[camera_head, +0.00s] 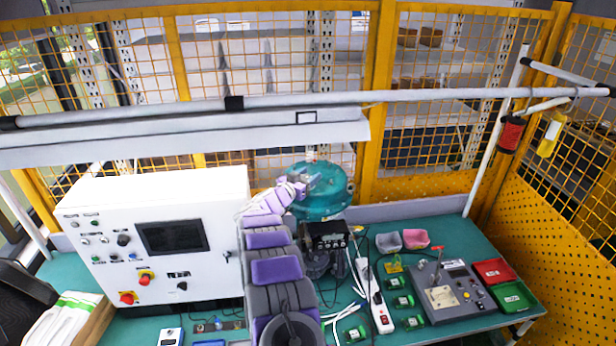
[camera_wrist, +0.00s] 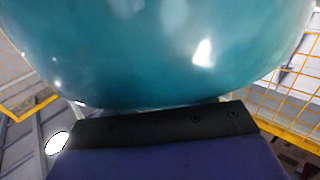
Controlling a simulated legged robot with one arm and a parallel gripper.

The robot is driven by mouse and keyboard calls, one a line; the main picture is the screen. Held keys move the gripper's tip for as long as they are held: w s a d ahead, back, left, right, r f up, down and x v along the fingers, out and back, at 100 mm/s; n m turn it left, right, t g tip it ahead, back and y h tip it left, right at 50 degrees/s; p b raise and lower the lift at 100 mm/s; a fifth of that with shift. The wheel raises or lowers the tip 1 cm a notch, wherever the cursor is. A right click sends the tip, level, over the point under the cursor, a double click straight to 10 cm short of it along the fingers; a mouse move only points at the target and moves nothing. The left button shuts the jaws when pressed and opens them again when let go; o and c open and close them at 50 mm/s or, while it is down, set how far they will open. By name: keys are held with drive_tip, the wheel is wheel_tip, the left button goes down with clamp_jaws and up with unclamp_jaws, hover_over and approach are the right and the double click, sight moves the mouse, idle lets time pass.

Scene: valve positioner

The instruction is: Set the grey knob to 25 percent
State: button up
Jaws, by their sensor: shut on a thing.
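In the wrist view only the black and purple gripper body (camera_wrist: 165,150) shows, close below the dome; the fingertips are out of sight.
A white control cabinet (camera_head: 160,215) stands left of my arm. A black device with a display (camera_head: 326,234) sits just below the teal housing. A grey joystick box (camera_head: 450,293), red and green bins (camera_head: 512,297) and a power strip (camera_head: 376,300) are on the right. A pale rail (camera_head: 300,100) crosses above.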

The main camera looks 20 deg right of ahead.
drive_tip(key=shift+w+r, duration=0.1)
drive_tip(key=shift+r, duration=0.05)
drive_tip(key=o, duration=1)
drive_tip(key=shift+a, duration=0.15)
drive_tip(key=shift+c, duration=0.2)
drive_tip(key=shift+a, duration=0.1)
drive_tip(key=b+v, duration=0.4)
drive_tip(key=v, duration=1.3)
drive_tip(key=shift+a+f, duration=0.2)
drive_tip(key=shift+f, duration=0.05)
drive_tip(key=shift+d+f, duration=0.1)
